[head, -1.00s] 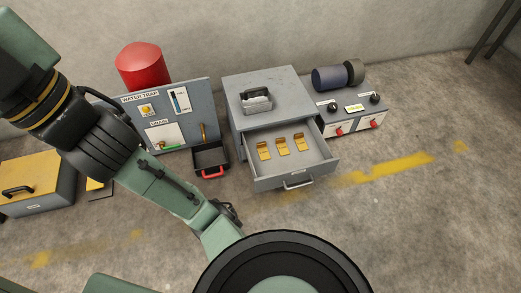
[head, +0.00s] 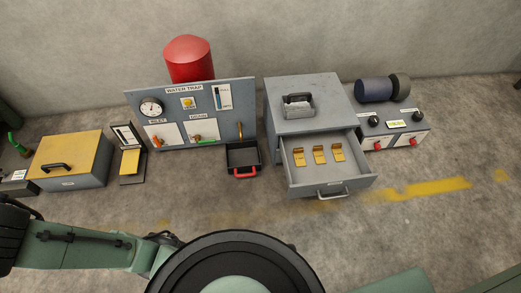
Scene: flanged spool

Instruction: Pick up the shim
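Three small brass-yellow bent plates, which look like the shims, lie in a row in the open drawer (head: 360,181) of a grey cabinet. They are the left plate (head: 299,157), the middle plate (head: 319,155) and the right plate (head: 338,152). They lie apart from each other on the drawer floor, and nothing covers them. I cannot tell which one is meant. My gripper is out of view; only links of my arm show at the lower left, well away from the drawer.
The grey cabinet (head: 270,115) carries a handled block (head: 298,106) on top. Left of it stand the water trap panel (head: 245,92) with a black red-handled tray (head: 243,158), and a yellow-lidded box (head: 80,152). A switch box (head: 405,128) stands right. Floor before the drawer is clear.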

